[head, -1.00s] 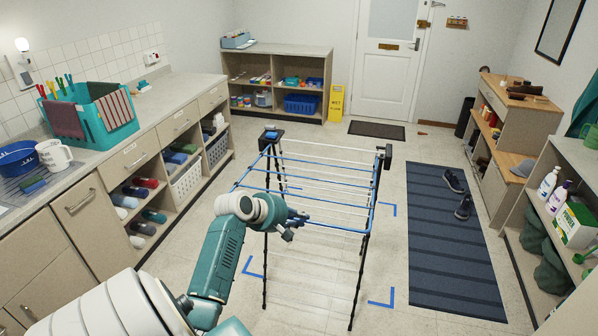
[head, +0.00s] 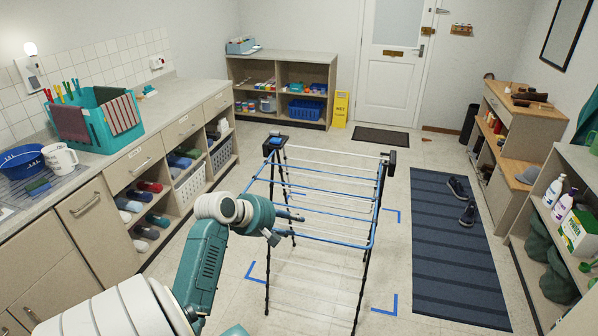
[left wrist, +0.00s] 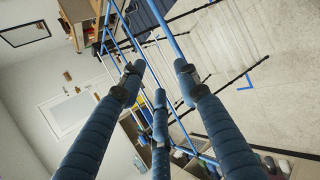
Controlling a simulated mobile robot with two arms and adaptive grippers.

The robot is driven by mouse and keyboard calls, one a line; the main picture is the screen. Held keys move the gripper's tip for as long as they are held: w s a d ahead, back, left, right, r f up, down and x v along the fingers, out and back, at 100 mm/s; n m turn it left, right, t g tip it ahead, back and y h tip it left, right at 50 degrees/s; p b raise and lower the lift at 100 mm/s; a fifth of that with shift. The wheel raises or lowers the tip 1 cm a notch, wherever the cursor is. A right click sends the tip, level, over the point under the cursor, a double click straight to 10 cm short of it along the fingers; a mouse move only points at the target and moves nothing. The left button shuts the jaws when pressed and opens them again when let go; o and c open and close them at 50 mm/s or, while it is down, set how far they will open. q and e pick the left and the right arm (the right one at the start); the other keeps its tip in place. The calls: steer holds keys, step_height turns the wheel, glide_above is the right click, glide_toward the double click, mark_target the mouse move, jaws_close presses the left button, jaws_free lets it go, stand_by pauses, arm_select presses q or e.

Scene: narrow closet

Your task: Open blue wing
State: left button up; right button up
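The drying rack stands mid-floor on thin black legs. It has white bars and a blue-tubed wing frame (head: 328,241), whose blue bars also show in the left wrist view (left wrist: 172,32). My left gripper (head: 288,226) is at the near left side of the rack, close to the blue frame. In the left wrist view my left gripper's fingers (left wrist: 158,80) are spread apart, with blue tubing showing between and beyond them. I see no tube clamped, and contact cannot be told. My right gripper is out of view.
A counter with shelves (head: 165,140) runs along the left. A striped blue mat (head: 450,265) with shoes lies right of the rack, beside shelving (head: 575,185). A yellow sign (head: 340,108) stands at the back. Blue floor marks (head: 385,308) surround the rack on open floor.

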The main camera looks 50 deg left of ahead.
arm_select(q)
steer(key=v, duration=0.5)
steer(key=shift+s, duration=0.2)
stand_by(0.3)
